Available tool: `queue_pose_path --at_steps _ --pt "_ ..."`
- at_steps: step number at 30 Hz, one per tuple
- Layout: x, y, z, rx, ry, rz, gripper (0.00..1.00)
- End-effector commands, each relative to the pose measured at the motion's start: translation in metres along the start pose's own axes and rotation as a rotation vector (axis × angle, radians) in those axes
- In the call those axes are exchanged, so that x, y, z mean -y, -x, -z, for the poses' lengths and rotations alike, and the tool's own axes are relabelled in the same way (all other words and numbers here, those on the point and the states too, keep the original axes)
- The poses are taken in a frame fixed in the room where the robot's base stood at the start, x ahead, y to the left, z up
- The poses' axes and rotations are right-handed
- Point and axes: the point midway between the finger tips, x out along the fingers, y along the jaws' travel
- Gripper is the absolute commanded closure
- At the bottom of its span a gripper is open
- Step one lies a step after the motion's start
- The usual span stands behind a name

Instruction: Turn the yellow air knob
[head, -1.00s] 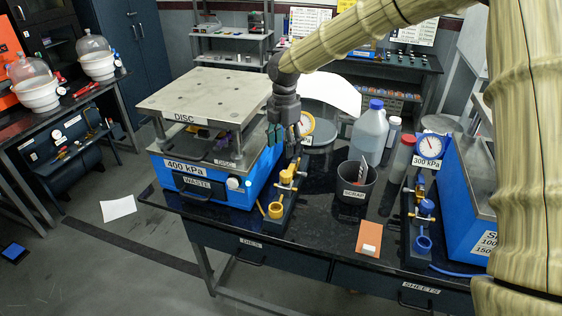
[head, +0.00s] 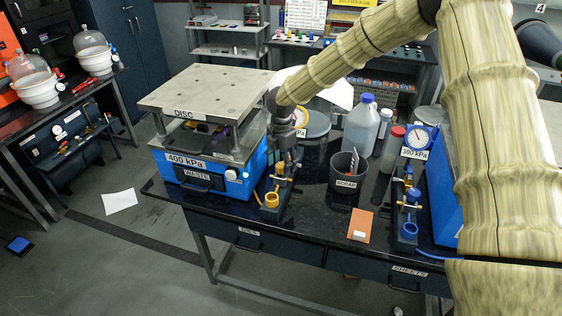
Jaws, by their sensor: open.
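The yellow air fitting stands on a dark block at the front edge of the bench, right of the blue DISC press. Its yellow knob (head: 281,180) sits on a post above a yellow ring (head: 271,200). My gripper (head: 285,160) points down directly over this fitting, its fingers open around or just above the upper yellow parts. The fingers partly hide those parts, and I cannot tell whether they touch the knob.
The DISC press (head: 205,90) stands close on the left. A dark SCRAP cup (head: 346,178), a blue-capped jug (head: 364,128) and a red-capped bottle (head: 392,148) stand to the right. A similar blue air fitting (head: 411,198) is farther right. An orange card (head: 361,224) lies in front.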

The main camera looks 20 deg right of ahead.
Motion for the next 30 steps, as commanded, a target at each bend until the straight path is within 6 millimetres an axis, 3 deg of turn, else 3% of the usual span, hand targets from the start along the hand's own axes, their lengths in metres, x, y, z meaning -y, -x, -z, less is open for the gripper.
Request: queue_pose_path --at_steps 8,15,30 --pt "-0.0019 -0.0029 -0.0004 -0.001 0.001 0.002 0.44" --pt "-0.0017 -0.0023 -0.0002 -0.001 0.001 0.002 0.87" --pt "-0.0024 -0.0030 0.0004 0.000 -0.094 0.002 0.87"
